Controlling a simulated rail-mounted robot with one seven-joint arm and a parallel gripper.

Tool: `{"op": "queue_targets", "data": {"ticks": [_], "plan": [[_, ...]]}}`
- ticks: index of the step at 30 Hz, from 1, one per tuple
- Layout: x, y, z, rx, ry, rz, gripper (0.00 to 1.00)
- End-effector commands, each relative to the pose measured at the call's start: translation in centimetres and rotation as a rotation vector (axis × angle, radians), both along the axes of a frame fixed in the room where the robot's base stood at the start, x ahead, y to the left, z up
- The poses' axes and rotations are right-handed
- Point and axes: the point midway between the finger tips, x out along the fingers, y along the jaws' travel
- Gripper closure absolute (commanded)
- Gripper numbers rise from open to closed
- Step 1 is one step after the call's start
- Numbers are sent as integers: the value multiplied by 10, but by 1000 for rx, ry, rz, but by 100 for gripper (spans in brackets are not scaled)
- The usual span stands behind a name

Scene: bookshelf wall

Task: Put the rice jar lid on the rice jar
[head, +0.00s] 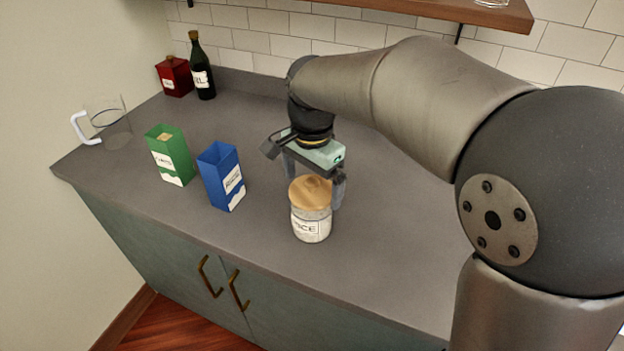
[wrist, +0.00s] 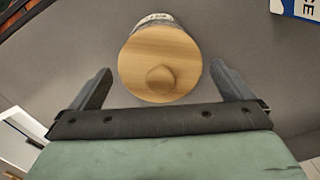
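The rice jar (head: 311,229) stands upright on the counter, a clear jar with a white RICE label. The round wooden rice jar lid (head: 310,193) with a knob sits on its mouth; I cannot tell whether it is fully seated. My gripper (head: 314,187) points down just behind the jar and is open. In the wrist view the lid (wrist: 160,52) shows between the spread fingers of my gripper (wrist: 161,72), with visible gaps on both sides. A strip of the jar's label (wrist: 155,18) shows past the lid's upper edge.
A blue box (head: 222,177) and a green box (head: 169,156) stand left of the jar. A glass pitcher (head: 107,124), a red canister (head: 174,76) and a dark bottle (head: 202,70) stand farther back left. The counter's front edge is close to the jar. A wooden shelf (head: 470,12) hangs above.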

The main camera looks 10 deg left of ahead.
Motion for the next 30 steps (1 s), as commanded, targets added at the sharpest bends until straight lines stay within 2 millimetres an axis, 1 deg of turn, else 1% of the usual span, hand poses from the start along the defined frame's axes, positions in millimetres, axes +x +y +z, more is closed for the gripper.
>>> {"op": "queue_targets", "data": {"ticks": [5, 8, 10, 14, 18, 24, 27, 30], "plan": [[0, 0, 2, 1, -1, 0, 0], [1, 0, 10, 1, -2, 0, 0], [1, 0, 20, 2, -2, 0, 0], [1, 0, 49, 3, -4, 0, 0], [1, 0, 85, 3, -4, 0, 0], [1, 0, 132, 2, -3, 0, 0], [0, 0, 150, 1, -2, 0, 0], [0, 0, 163, 0, -1, 0, 0]]}}
